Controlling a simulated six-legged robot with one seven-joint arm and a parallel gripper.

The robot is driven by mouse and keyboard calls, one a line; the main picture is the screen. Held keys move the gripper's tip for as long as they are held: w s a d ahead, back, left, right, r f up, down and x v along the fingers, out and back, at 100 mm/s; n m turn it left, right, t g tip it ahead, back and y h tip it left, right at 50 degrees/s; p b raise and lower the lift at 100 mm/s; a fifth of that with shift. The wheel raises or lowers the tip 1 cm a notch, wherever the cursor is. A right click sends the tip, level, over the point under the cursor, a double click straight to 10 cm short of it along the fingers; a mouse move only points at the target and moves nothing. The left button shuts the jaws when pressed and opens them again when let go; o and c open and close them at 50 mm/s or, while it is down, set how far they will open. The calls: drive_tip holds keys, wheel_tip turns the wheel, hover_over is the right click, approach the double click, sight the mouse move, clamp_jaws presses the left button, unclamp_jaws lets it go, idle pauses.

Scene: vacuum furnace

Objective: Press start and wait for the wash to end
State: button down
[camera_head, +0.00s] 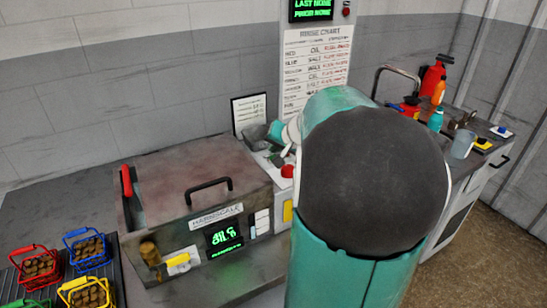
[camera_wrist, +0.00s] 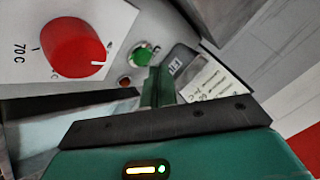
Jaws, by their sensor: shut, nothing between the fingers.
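The washer (camera_head: 160,232) is a worn metal box with a flat shut lid (camera_head: 170,165) and a black lid handle (camera_head: 208,187). Its front display (camera_head: 224,238) shows green characters, hard to read. In the wrist view a round green button (camera_wrist: 143,52) sits on the pale control panel, beside a smaller brown-red one (camera_wrist: 124,81). A large red knob (camera_wrist: 74,47) marked 70 C is at the left. My gripper (camera_wrist: 155,85) is shut and empty, its teal tip just short of or at the green button; I cannot tell if they touch. My arm hides much of the panel in the head view.
Red, blue and yellow baskets (camera_head: 88,292) of brown pieces stand at lower left. A rinse chart (camera_head: 316,70) and a lit sign (camera_head: 312,8) are on the wall post. A sink tap (camera_head: 395,70), bottles (camera_head: 436,118) and a cup (camera_head: 463,143) crowd the right counter.

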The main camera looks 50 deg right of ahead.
drive_tip(key=shift+f, duration=0.15)
drive_tip(key=shift+f, duration=0.3)
drive_tip(key=shift+f, duration=0.4)
idle(0.7)
drive_tip(key=shift+r, duration=0.85)
drive_tip(key=shift+r, duration=2.5)
